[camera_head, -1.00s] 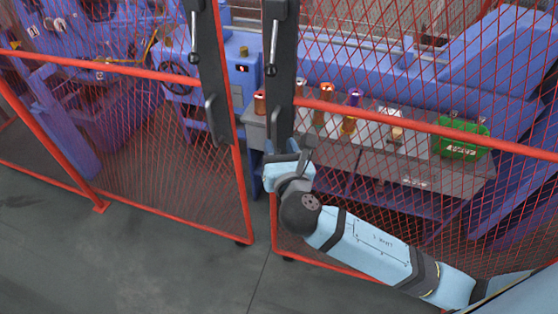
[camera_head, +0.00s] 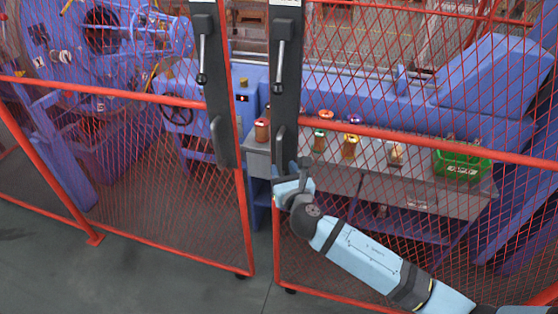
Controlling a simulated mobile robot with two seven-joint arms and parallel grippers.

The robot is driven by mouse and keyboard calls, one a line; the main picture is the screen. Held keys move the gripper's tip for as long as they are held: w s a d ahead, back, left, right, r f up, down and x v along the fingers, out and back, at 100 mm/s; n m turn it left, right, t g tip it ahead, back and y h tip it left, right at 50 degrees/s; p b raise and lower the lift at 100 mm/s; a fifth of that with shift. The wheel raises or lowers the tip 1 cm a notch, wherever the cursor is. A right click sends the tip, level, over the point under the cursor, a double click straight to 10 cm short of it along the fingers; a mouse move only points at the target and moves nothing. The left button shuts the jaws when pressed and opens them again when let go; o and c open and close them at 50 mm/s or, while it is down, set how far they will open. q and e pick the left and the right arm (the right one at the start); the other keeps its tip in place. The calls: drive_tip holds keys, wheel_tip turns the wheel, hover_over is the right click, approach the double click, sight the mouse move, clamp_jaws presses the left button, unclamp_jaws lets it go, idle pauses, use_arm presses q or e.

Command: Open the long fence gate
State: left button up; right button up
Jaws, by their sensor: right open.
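A red-framed mesh fence gate stands ahead in two leaves, each with a dark lock post at its free edge. The right leaf (camera_head: 420,142) carries a post (camera_head: 286,60) with a lever hanging down and a grey pull handle (camera_head: 280,146) low on it. The left leaf (camera_head: 110,92) has a similar post (camera_head: 215,90) with its own lever. A narrow gap shows between the leaves. My right gripper (camera_head: 288,172) is open at the foot of the right post, just below the pull handle. Whether its fingers touch the handle is unclear. My left gripper is out of view.
Behind the mesh stand blue machinery (camera_head: 460,70) and a grey bench (camera_head: 425,190) with several spools and a green crate (camera_head: 462,163). The grey floor (camera_head: 150,275) in front of the left leaf is clear. My right arm crosses in front of the right leaf.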

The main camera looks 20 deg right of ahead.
sight(280, 162)
drive_tip(key=shift+w, duration=2.25)
drive_tip(key=shift+c, duration=0.3)
clamp_jaws()
